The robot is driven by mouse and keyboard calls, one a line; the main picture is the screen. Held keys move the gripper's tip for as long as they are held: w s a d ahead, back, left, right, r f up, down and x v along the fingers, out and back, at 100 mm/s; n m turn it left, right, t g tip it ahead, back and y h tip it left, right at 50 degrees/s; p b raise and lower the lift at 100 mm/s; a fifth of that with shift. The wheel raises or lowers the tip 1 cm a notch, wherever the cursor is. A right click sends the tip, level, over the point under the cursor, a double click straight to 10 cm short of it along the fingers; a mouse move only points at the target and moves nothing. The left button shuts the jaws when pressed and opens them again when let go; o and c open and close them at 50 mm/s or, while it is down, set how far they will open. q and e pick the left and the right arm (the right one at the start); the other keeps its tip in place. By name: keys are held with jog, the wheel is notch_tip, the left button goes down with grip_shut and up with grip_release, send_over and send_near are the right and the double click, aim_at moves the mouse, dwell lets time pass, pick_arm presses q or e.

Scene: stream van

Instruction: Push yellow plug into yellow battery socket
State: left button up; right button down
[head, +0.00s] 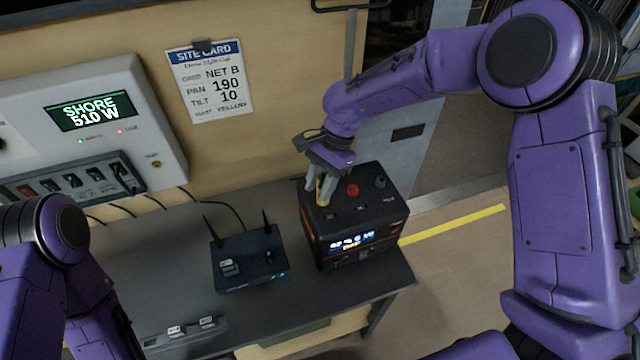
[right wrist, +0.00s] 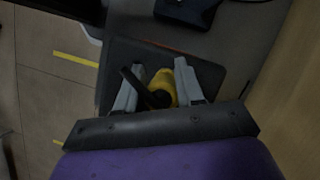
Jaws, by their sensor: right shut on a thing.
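My right gripper (head: 320,198) is at the left part of the top of the black battery box (head: 375,222), shut on the yellow plug (head: 328,187). In the right wrist view the yellow plug (right wrist: 163,82) sits between the two grey fingers (right wrist: 158,92), with a black cable or part beside it. The dark top of the battery (right wrist: 205,72) lies behind the fingers there. The yellow socket is hidden by the gripper and plug, and I cannot tell whether the plug touches it. My left arm is at the lower left; its gripper is out of view.
A red button (head: 352,190) and several dark fittings are on the battery top. A black router (head: 248,262) with two antennas stands left of the battery on the grey table (head: 180,245). A wall panel (head: 90,120) and a site card (head: 210,80) are behind.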

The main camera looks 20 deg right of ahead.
jog(key=shift+w, duration=0.1)
jog(key=shift+f, duration=1.3)
dwell(0.3)
jog(key=c, duration=0.6)
grip_release()
jog(key=b+v, duration=0.2)
jog(key=v, duration=0.8)
jog(key=shift+d+r, duration=0.1)
jog(key=shift+r, duration=0.15)
